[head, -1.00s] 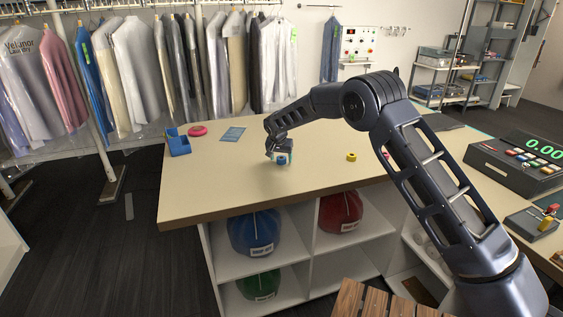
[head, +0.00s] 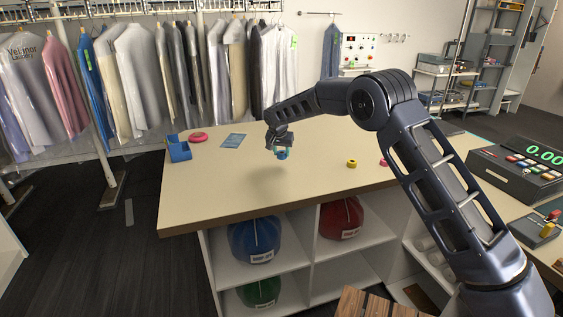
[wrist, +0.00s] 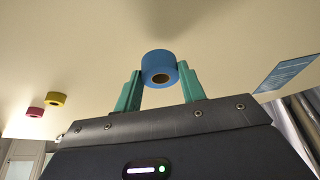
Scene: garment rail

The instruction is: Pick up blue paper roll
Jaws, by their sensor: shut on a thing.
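The blue paper roll (wrist: 158,64) is between the two green fingers of my gripper (wrist: 160,82) in the wrist view. Both fingers touch its sides, and its hollow core faces the camera. In the head view my gripper (head: 281,151) holds the blue roll (head: 282,155) a little above the counter (head: 220,190), with a soft shadow on the counter below it. The roll is partly hidden by the gripper there.
A yellow roll (head: 351,163) and a pink roll (head: 384,162) stand to the right on the counter. A blue holder (head: 179,150), a pink ring (head: 197,137) and a blue card (head: 233,140) lie to the left. A cash register (head: 520,170) is at the right.

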